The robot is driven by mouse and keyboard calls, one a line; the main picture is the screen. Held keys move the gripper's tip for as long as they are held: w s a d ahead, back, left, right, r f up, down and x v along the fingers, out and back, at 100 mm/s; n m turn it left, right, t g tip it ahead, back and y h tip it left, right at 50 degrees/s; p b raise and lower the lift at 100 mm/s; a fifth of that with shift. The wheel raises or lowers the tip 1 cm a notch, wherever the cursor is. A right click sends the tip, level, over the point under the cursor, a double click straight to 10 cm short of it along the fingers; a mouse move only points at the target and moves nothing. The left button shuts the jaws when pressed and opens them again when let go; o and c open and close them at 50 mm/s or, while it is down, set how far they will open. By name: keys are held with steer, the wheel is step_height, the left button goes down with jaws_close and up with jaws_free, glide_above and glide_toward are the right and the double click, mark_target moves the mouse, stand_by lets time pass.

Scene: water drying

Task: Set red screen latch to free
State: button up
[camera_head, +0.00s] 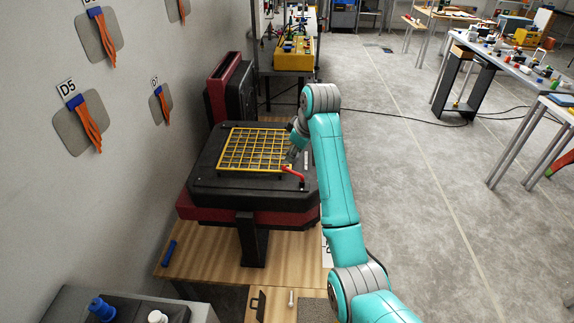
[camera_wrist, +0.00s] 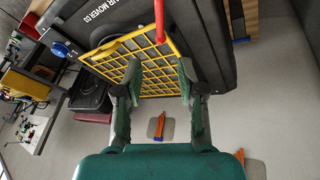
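The red screen latch (camera_head: 293,173) is a thin bent red bar at the front right corner of the yellow grid screen (camera_head: 250,151). The screen lies on top of a black machine (camera_head: 215,183). In the wrist view the red latch (camera_wrist: 159,20) hangs at the top centre, over the edge of the yellow screen (camera_wrist: 110,45). My gripper (camera_head: 294,150) is above the right side of the machine, just behind the latch. In the wrist view my gripper (camera_wrist: 159,80) has its two fingers spread wide with nothing between them. The latch is apart from the fingertips.
The machine stands on a wooden table (camera_head: 200,250) close to the left wall, where orange-tailed grey pads (camera_head: 80,122) hang. A yellow box (camera_head: 293,55) stands behind. The floor to the right is mostly open.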

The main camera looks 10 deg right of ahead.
mark_target(287, 168)
steer(key=x, duration=0.9)
steer(key=shift+f, duration=0.2)
jaws_close()
